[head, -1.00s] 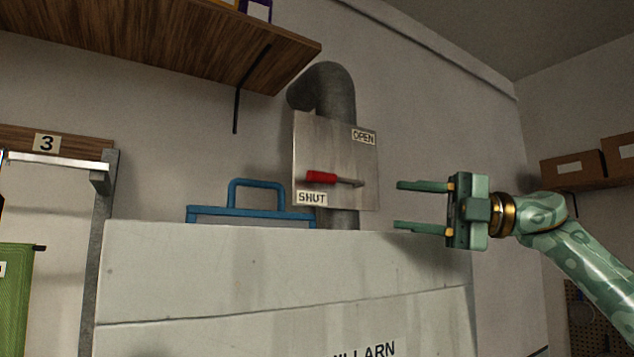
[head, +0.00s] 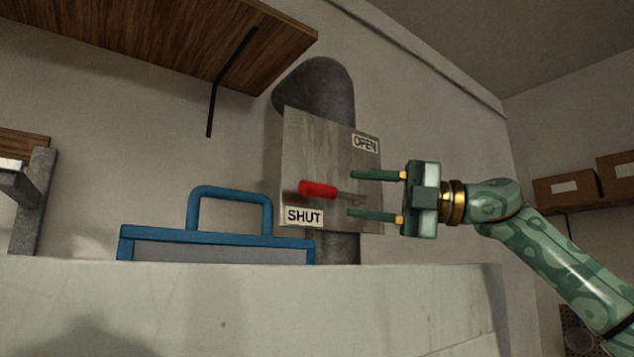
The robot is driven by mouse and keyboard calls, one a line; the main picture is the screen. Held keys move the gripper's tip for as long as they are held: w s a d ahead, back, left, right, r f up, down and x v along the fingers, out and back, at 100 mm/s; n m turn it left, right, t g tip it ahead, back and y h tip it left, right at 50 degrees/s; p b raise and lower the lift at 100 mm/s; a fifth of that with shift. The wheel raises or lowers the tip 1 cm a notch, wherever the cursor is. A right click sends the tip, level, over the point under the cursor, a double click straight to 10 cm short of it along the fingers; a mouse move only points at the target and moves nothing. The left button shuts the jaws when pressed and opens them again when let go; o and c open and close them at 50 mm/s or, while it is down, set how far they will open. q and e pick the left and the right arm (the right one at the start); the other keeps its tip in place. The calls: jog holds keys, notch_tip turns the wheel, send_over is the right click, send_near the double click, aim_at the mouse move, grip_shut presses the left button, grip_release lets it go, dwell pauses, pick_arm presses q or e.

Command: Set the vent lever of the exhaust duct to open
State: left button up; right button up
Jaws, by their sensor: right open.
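The vent lever (head: 318,189) has a red grip and a thin grey shaft. It lies nearly level on a metal plate (head: 325,150), its red grip pointing left, just above the SHUT label (head: 304,216). The OPEN label (head: 365,144) is at the plate's upper right. The grey exhaust duct (head: 315,90) bends behind the plate. My right gripper (head: 354,193) is open and empty, its fingers pointing left. In the picture its fingertips lie above and below the shaft's right end, right of the red grip; I cannot tell whether they touch. My left gripper is not in view.
A pale cabinet (head: 250,310) stands below the duct, with a blue-handled frame (head: 230,194) at its top left. A wooden shelf (head: 200,40) on a black bracket hangs at upper left. Boxes (head: 565,190) sit on a shelf at right.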

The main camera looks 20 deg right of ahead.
aim_at(329, 191)
jog(key=p+x, duration=0.1)
jog(key=x, duration=0.2)
jog(key=p+x, duration=0.1)
jog(key=x, duration=0.3)
jog(key=shift+w+d, duration=0.15)
jog(key=shift+w, duration=0.05)
jog(key=shift+a, duration=0.3)
jog(key=shift+w+a, duration=0.2)
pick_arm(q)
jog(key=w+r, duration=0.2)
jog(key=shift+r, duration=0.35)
pick_arm(e)
grip_shut()
